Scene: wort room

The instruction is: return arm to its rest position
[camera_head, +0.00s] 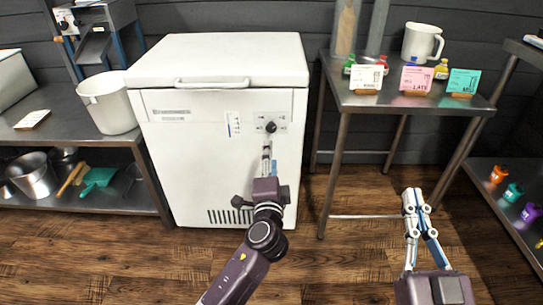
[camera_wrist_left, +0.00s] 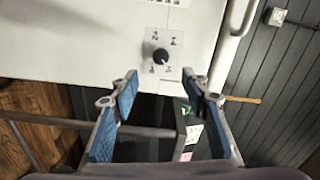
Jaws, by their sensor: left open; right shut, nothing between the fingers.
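My left gripper (camera_head: 267,158) is in front of the white chest freezer (camera_head: 190,165), just below the black dial (camera_head: 271,127) on its front panel. In the left wrist view my left gripper (camera_wrist_left: 160,88) is open with nothing between its blue-padded fingers. The dial (camera_wrist_left: 161,56) shows there just beyond the fingertips, apparently not held; the exact gap is hard to judge. My right gripper (camera_head: 416,196) is shut and empty, pointing upward over the wooden floor at the lower right, clear of the metal table.
The freezer lid (camera_head: 220,58) is shut. A metal table (camera_head: 400,103) at right carries a white pitcher (camera_head: 421,42), small bottles and label cards. A white bucket (camera_head: 107,103) stands on the left counter. Right shelving holds small colored containers. Open floor (camera_head: 340,260) lies between my arms.

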